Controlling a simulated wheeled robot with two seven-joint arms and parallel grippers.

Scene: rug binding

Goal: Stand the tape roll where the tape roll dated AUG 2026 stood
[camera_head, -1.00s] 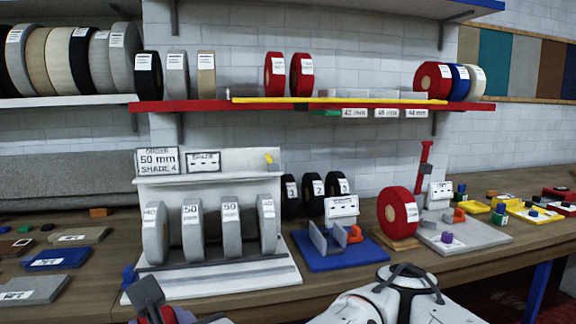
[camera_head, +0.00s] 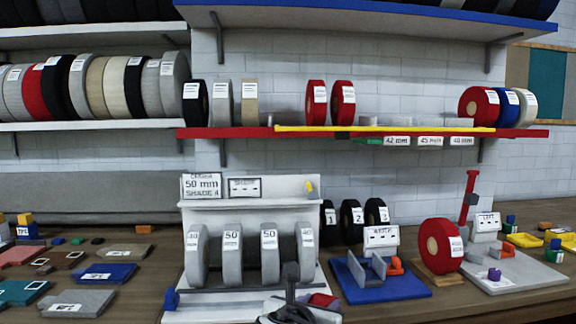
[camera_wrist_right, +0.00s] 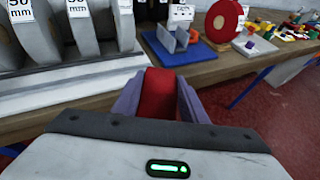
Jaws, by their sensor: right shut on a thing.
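My right gripper (camera_wrist_right: 158,100) is shut on a red tape roll (camera_wrist_right: 159,90), seen edge-on between the fingers in the right wrist view. In the head view the right gripper (camera_head: 306,300) is at the bottom, in front of the white stand, with a bit of red showing beside it. Two red rolls (camera_head: 316,104) stand on the red shelf (camera_head: 230,133), with a black, a grey and a tan roll to their left and a red, blue and white roll at the right end. The label dates are too small to read. My left gripper is not in view.
The white stand (camera_head: 250,205) holds several grey rolls. A blue fixture (camera_head: 390,288), a large red roll (camera_head: 440,246) on a wooden base and a grey fixture stand to its right. The red shelf has a rollless stretch right of its two middle red rolls, with low clear pieces there.

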